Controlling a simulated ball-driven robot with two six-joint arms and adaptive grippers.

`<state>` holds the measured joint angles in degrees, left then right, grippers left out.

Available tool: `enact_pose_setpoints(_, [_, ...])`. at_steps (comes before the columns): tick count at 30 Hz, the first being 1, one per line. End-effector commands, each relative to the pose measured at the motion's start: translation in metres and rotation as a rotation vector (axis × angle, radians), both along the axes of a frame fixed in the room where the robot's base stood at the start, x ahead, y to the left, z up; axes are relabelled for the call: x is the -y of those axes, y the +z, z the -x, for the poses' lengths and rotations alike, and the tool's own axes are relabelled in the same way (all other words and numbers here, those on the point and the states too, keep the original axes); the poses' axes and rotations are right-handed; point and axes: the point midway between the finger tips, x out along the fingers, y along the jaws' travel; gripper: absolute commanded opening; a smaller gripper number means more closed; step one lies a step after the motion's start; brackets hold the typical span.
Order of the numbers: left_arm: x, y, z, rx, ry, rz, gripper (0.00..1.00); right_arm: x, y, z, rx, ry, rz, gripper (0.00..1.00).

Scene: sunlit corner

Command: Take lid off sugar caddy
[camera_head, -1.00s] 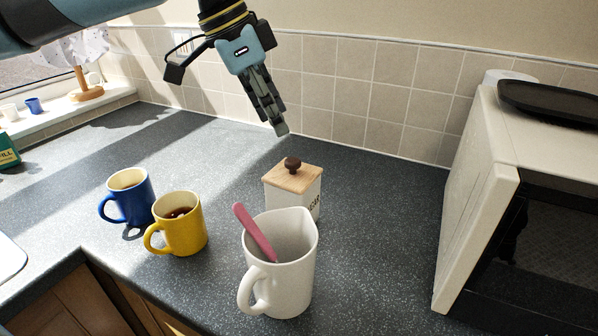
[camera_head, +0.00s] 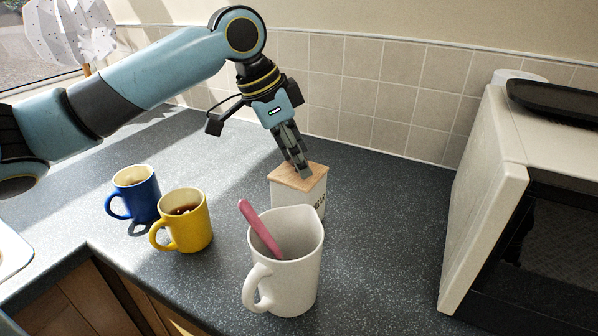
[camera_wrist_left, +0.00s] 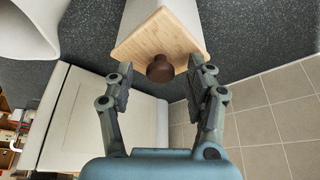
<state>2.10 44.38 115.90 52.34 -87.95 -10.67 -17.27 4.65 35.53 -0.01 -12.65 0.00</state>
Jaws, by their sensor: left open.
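The sugar caddy (camera_head: 312,193) is a white box on the worktop behind the white jug. Its wooden lid (camera_head: 312,176) is on, with a dark round knob (camera_wrist_left: 160,69) that shows in the left wrist view. My left gripper (camera_head: 304,174) is at the lid from above, hiding the knob in the head view. In the wrist view its two fingers (camera_wrist_left: 162,80) are open, one on each side of the knob, with gaps between. My right gripper is not in view.
A large white jug (camera_head: 285,270) with a pink-handled utensil (camera_head: 260,228) stands in front of the caddy. A yellow mug (camera_head: 187,225) and a blue mug (camera_head: 135,192) stand to the left. A microwave (camera_head: 500,200) is at the right. The tiled wall runs behind.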

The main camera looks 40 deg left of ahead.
Motion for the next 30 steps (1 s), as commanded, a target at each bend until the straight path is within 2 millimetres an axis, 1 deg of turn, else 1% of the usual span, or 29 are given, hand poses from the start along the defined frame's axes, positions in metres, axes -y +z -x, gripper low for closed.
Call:
enact_pose_setpoints(2, [0.0, 0.0, 0.0, 0.0, 0.0, 0.0, 0.55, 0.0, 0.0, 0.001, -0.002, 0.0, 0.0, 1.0])
enact_pose_setpoints(15, [0.0, 0.001, 0.0, 0.0, 0.0, 0.0, 0.0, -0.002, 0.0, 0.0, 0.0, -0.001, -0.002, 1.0])
enact_pose_setpoints(24, [0.0, 0.003, 0.0, 0.002, -0.001, -0.001, 0.0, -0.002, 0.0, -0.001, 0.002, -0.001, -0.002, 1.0])
enact_pose_setpoints(26, [0.0, 0.006, 0.0, 0.002, -0.001, -0.001, 0.0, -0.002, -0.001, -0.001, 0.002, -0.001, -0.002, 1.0])
enact_pose_setpoints(30, [-0.001, 0.019, -0.001, 0.004, -0.001, -0.002, 0.0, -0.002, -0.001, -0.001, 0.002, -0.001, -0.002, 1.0])
